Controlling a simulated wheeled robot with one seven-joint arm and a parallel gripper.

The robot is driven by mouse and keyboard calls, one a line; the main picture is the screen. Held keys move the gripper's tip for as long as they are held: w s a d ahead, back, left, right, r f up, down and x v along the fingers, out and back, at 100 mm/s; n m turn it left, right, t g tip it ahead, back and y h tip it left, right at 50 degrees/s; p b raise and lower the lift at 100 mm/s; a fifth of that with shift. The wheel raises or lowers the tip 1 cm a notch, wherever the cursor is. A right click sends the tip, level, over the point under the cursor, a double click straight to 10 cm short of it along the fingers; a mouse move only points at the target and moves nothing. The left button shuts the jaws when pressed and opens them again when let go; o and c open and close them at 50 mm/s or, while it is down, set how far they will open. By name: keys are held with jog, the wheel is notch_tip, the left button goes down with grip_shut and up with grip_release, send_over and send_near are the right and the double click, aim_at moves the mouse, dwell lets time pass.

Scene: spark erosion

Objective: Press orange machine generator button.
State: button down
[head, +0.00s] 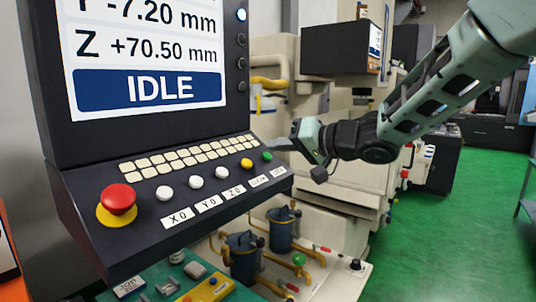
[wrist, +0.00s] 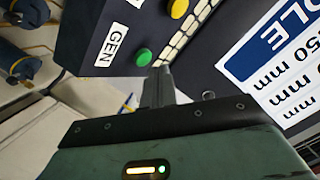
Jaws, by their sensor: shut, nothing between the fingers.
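The green button (head: 267,156) is at the right end of the button row on a dark sloped control panel (head: 140,235). In the wrist view, the green button (wrist: 144,57) sits beside a white label reading GEN (wrist: 109,45). My gripper (head: 272,145) is shut and empty, its tips just above the panel's right end, close to the green button. In the wrist view, the shut fingertips (wrist: 159,72) show just below the green button; I cannot tell whether they touch it. The screen (head: 150,88) above the panel reads IDLE.
A yellow button (head: 246,163), white buttons (head: 195,182) and a red mushroom button (head: 118,199) share the panel. A beige machine (head: 345,150) stands behind. An orange-edged unit (head: 5,238) shows at far left. Green floor (head: 450,220) is open at right.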

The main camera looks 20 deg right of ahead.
jog(key=shift+r, duration=0.1)
jog(key=shift+s+d+r+p, duration=0.15)
jog(key=shift+s+r+p, duration=0.05)
jog(key=shift+r+p, duration=0.35)
jog(key=shift+s+d+r+p, duration=0.2)
jog(key=shift+r+p, duration=0.2)
jog(key=shift+p, duration=0.25)
jog(key=r+p, duration=0.1)
jog(key=s+d+r+p, duration=0.1)
jog(key=p, duration=0.1)
jog(key=shift+s, duration=0.25)
